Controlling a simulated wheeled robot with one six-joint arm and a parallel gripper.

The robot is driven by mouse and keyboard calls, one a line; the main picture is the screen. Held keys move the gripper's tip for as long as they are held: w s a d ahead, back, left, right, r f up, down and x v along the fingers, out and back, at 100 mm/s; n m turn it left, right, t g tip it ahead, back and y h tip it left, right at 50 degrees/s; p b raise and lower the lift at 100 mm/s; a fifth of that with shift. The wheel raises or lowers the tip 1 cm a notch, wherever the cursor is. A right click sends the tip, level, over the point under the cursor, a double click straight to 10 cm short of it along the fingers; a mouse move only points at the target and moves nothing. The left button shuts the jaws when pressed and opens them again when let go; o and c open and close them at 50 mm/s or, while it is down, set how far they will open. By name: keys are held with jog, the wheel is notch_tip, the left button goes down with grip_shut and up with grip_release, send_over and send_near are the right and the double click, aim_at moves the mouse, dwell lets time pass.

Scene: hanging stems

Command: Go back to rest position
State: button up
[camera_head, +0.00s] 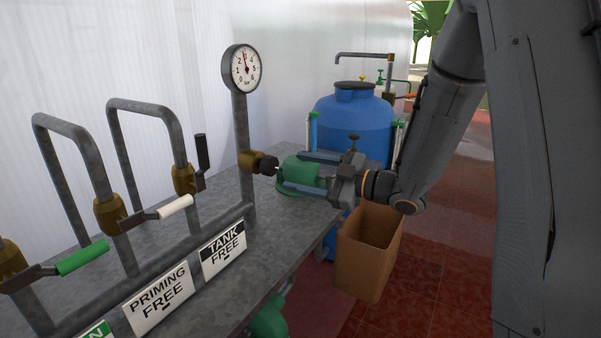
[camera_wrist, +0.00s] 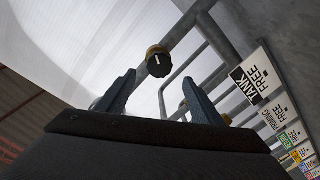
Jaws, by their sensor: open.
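My gripper (camera_head: 281,172) is open, held level above the grey metal bench in the head view. Its fingers point left toward a small black knob (camera_head: 268,166) on a brass fitting under the pressure gauge (camera_head: 246,68). In the wrist view the two fingertips (camera_wrist: 158,91) are apart, and the black knob (camera_wrist: 159,65) with a white mark shows just beyond the space between them. Nothing is seen held between the fingers. My arm reaches in from the right.
Pipes with valve handles, one green (camera_head: 82,257) and one white (camera_head: 175,207), stand on the bench (camera_head: 285,222). A green object (camera_head: 297,172) lies behind and below my fingers. Red tiled floor is clear at right.

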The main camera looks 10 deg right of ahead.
jog(key=s+d+f+m+h, duration=0.3)
jog(key=d+f+m+h, duration=0.75)
jog(key=d+h, duration=0.2)
jog(key=s+f+m+g+h, duration=0.1)
jog(key=s+m+g, duration=0.2)
jog(key=s, duration=0.8)
jog(key=s+a+f+m+g, duration=0.1)
jog(key=s+m+g, duration=0.3)
jog(key=s, duration=0.8)
jog(key=f+g, duration=0.1)
jog(key=g, duration=0.1)
jog(key=shift+s+f+g+h, duration=0.25)
jog(key=shift+f+g+h, duration=0.05)
jog(key=shift+h, duration=0.05)
jog(key=shift+m, duration=0.25)
